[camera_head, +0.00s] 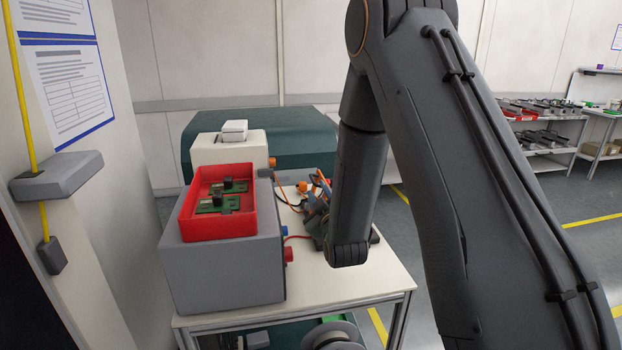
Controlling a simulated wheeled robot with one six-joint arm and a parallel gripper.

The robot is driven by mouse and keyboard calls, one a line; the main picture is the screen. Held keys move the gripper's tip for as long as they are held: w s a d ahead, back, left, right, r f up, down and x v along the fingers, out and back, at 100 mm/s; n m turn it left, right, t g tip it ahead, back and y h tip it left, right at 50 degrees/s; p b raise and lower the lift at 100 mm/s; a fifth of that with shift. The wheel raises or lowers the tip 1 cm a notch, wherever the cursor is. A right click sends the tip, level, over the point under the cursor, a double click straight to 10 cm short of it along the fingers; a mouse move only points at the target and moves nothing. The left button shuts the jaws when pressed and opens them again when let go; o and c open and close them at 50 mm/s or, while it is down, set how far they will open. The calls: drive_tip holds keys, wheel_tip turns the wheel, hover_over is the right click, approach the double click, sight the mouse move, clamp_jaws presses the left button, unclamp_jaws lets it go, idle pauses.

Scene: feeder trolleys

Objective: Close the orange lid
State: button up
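No lid that is clearly orange can be made out. Small orange parts (302,186) show on the white table, beside the grey box and left of my arm. Whether one of them belongs to the lid, I cannot tell. My arm comes down from the top right and ends in a dark wrist over the table. What looks like my gripper (316,198) is a small cluster of grey parts at the wrist's left, close to the orange parts. It is partly hidden by my arm, and its fingers cannot be told apart. Contact cannot be judged.
A red tray (245,216) with green circuit boards sits on a grey box (228,272) with blue and red buttons. A cream box (229,150) and a dark green housing (300,130) stand behind. The white table (345,285) is bare at its front. Loaded shelves stand far right.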

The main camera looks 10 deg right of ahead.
sight(315, 185)
drive_tip(key=shift+w+p, duration=1.35)
drive_tip(key=shift+w, duration=2.7)
drive_tip(key=shift+f, duration=0.1)
clamp_jaws()
